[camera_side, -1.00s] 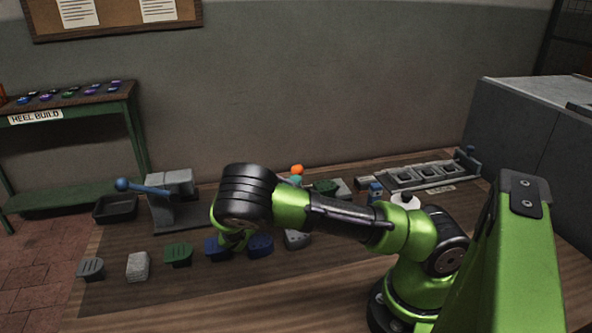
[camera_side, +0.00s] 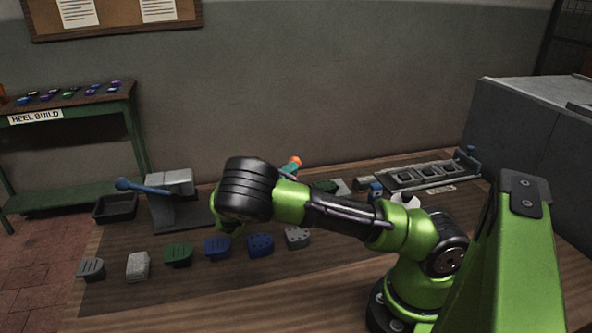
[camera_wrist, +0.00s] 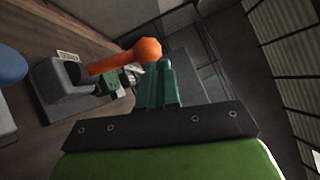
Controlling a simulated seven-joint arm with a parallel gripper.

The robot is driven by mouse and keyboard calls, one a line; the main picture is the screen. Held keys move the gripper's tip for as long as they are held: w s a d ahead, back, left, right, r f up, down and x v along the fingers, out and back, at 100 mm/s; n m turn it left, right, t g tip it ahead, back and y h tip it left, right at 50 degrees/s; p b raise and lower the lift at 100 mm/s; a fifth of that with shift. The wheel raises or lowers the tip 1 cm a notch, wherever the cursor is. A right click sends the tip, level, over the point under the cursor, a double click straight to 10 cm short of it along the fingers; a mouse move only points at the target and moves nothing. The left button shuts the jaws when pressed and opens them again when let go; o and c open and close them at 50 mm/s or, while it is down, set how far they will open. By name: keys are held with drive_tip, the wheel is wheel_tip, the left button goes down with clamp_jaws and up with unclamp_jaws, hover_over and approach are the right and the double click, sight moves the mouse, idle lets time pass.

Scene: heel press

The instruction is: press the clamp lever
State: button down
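The clamp lever (camera_wrist: 118,60) is an orange bar with a rounded knob, above a grey base (camera_wrist: 58,92) in the wrist view. Its orange end (camera_side: 295,160) shows behind my arm in the side view. My gripper (camera_wrist: 162,70) has teal fingers side by side with no clear gap, so it looks shut. Its tips are at the lever's knob, and the knob overlaps them; I cannot tell whether they touch. A green-and-dark part (camera_wrist: 112,84) sits beside the base, under the lever. In the side view my arm hides most of the clamp.
A grey press with a blue-handled lever (camera_side: 146,188) stands at the left of the table, beside a dark tray (camera_side: 115,208). Several heel pieces (camera_side: 178,254) lie in a front row. A fixture rail (camera_side: 425,176) and a white bottle (camera_side: 404,198) are at the right.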

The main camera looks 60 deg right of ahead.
drive_tip(key=w+d+r, duration=0.1)
drive_tip(key=w+d, duration=0.3)
drive_tip(key=shift+w+d+r, duration=0.25)
drive_tip(key=shift+w+d, duration=0.05)
drive_tip(key=shift+d, duration=0.05)
idle(0.4)
idle(0.3)
drive_tip(key=a+r, duration=0.5)
drive_tip(key=a, duration=0.7)
drive_tip(key=shift+w+r, duration=0.2)
drive_tip(key=shift+w, duration=0.05)
